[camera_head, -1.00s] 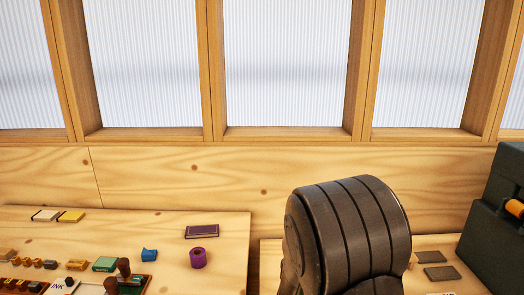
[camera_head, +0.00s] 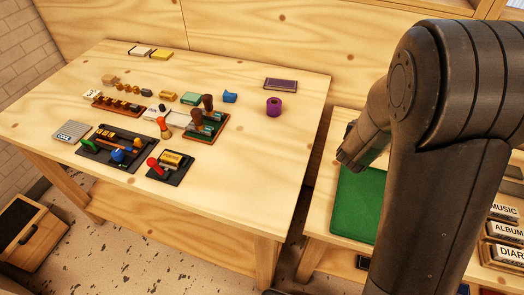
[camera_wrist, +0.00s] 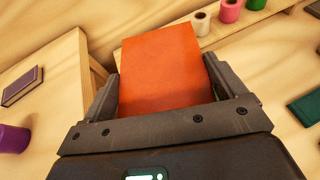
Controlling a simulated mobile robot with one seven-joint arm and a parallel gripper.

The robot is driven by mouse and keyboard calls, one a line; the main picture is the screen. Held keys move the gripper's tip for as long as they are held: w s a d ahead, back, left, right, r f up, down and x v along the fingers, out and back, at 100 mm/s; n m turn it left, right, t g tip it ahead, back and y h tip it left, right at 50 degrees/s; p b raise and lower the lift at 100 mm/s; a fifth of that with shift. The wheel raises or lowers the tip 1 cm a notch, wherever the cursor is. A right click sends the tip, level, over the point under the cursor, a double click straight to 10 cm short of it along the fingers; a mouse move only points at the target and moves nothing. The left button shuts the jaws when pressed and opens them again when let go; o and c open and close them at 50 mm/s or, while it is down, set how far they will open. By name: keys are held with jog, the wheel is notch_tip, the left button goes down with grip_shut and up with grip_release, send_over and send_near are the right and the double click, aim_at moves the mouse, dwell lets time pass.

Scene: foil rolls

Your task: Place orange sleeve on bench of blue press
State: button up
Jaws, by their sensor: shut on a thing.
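The orange sleeve (camera_wrist: 160,70), a flat orange block shape, sits between the fingers of my gripper (camera_wrist: 162,82) in the wrist view. My gripper is shut on it, above the gap between two tables. In the head view my arm hides the fingers and the sleeve. On the left table, a dark board (camera_head: 112,150) carries handles with green, blue and orange-red ends; its blue knob (camera_head: 118,155) is small. A smaller dark board (camera_head: 172,168) next to it has a red-knobbed lever. I cannot tell for certain which part is the blue press's bench.
The left table (camera_head: 260,190) has free room at its front right. A purple roll (camera_head: 274,107) and a dark purple book (camera_head: 281,84) stand at its back right. A green mat (camera_head: 357,205) and labelled boxes (camera_head: 503,232) lie on the right table.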

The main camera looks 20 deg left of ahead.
jog(key=s+a+r, duration=0.3)
jog(key=s+a, duration=0.4)
jog(key=a, duration=0.2)
jog(key=s+a+r+y, duration=0.1)
jog(key=s+a+r, duration=0.2)
jog(key=s+a, duration=0.4)
jog(key=shift+s+a+n, duration=0.15)
jog(key=shift+a+n, duration=0.25)
jog(key=shift+a, duration=1.25)
send_over(256, 162)
notch_tip(256, 162, down, 7)
jog(key=shift+f, duration=1.85)
